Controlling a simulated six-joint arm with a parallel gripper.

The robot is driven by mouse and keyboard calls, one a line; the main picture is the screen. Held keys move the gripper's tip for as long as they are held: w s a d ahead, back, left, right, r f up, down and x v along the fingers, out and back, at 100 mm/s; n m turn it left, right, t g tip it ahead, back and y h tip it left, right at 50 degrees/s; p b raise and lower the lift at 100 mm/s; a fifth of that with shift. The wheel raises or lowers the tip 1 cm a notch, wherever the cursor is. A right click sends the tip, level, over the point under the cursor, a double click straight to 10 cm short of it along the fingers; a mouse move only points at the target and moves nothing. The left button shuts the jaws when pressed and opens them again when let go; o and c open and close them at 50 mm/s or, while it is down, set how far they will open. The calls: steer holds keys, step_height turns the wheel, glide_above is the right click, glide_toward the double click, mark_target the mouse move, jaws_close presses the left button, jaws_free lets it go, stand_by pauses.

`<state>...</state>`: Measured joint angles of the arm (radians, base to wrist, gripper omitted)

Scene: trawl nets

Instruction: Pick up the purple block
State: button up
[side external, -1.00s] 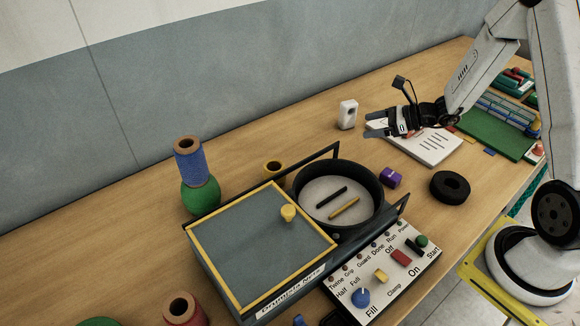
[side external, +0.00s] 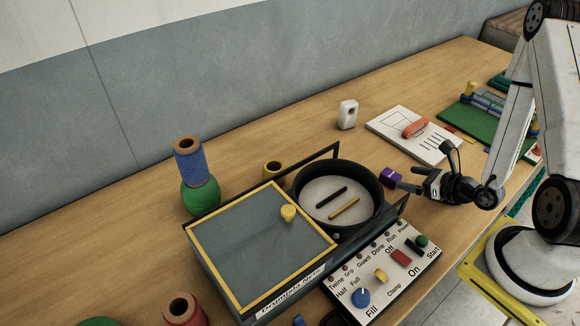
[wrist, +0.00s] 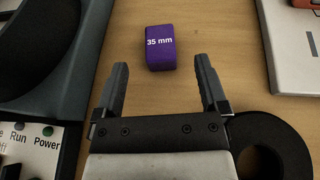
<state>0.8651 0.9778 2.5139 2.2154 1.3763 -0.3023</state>
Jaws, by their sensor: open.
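The purple block (side external: 391,176) sits on the wooden table just right of the round black pan. In the wrist view the purple block (wrist: 160,47) carries the text "35 mm" and lies just beyond the fingertips, roughly centred between them. My gripper (side external: 399,181) is close beside the block on its right. In the wrist view my gripper (wrist: 160,68) shows two grey fingers spread apart with nothing between them.
The black pan (side external: 378,200) and the control panel (side external: 405,262) are to the left of my gripper. A black ring (wrist: 272,150) lies beside the right finger. A white sheet (side external: 388,123) with a red-orange item (side external: 414,128) lies behind. A white device (side external: 347,114) stands farther back.

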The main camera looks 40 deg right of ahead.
mark_target(388, 172)
steer(key=shift+x, duration=1)
steer(key=shift+w, duration=0.15)
steer(key=shift+x, duration=2.5)
steer(key=shift+c, duration=0.2)
jaws_close()
steer(key=shift+r, duration=0.2)
steer(key=shift+r, duration=4.85)
